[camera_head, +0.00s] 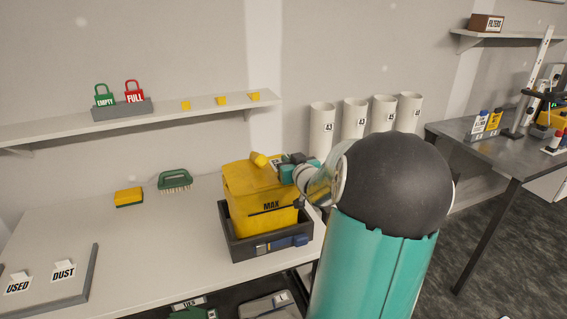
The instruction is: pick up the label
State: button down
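Several things here could be called a label, and I cannot tell which one is meant. A green EMPTY tag (104,97) and a red FULL tag (134,92) stand upright in a grey holder (122,110) on the wall shelf. White USED (18,284) and DUST (64,272) cards stand at the lower left. A yellow bin (258,190) marked MAX sits in a dark tray (238,246) on the bench. My gripper (284,163) is at the bin's upper right edge, small and partly hidden by my arm. Whether it touches the bin or holds anything is unclear.
A yellow sponge (129,197) and a green brush (174,180) lie at the bench's back. The wall shelf (60,131) runs above them, with small yellow pieces on it. White tubes (321,130) stand behind my arm. A dark table (480,150) is at right. The bench's left middle is clear.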

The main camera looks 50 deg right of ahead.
jog(key=shift+r, duration=0.55)
notch_tip(320, 180, up, 3)
jog(key=shift+a+f, duration=0.15)
jog(key=shift+f, duration=0.05)
jog(key=s+a+r, duration=0.5)
jog(key=a+r, duration=0.4)
jog(key=a, duration=0.3)
jog(key=shift+s+a+r, duration=0.15)
jog(key=shift+s+a, duration=0.1)
jog(key=shift+s, duration=0.15)
